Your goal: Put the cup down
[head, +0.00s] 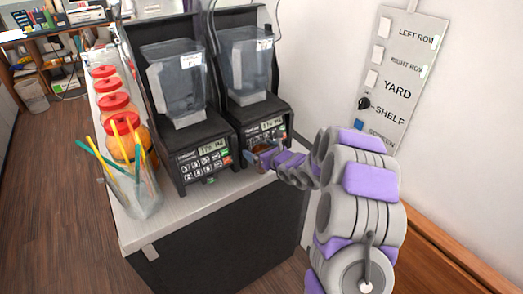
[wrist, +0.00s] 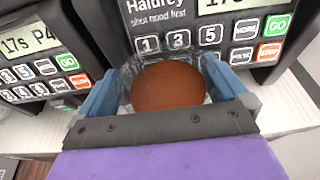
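A clear cup with brown contents (wrist: 168,86) is between the two blue fingers of my gripper (wrist: 160,88) in the wrist view. The fingers lie against its left and right sides, so my gripper looks shut on it. The cup is right in front of the keypad of a black blender machine (wrist: 180,40). In the head view the cup (head: 262,166) shows as a small brown patch at my gripper (head: 262,157), by the right machine (head: 262,115) near the counter's right end. The cup's base is hidden, so I cannot tell whether it touches the counter.
A second blender machine (head: 190,110) stands to the left. A glass of coloured straws (head: 135,190) and several red-lidded jars (head: 115,103) line the counter's left side. The pale counter (head: 190,205) has a narrow free strip in front. A labelled wall panel (head: 395,75) is at right.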

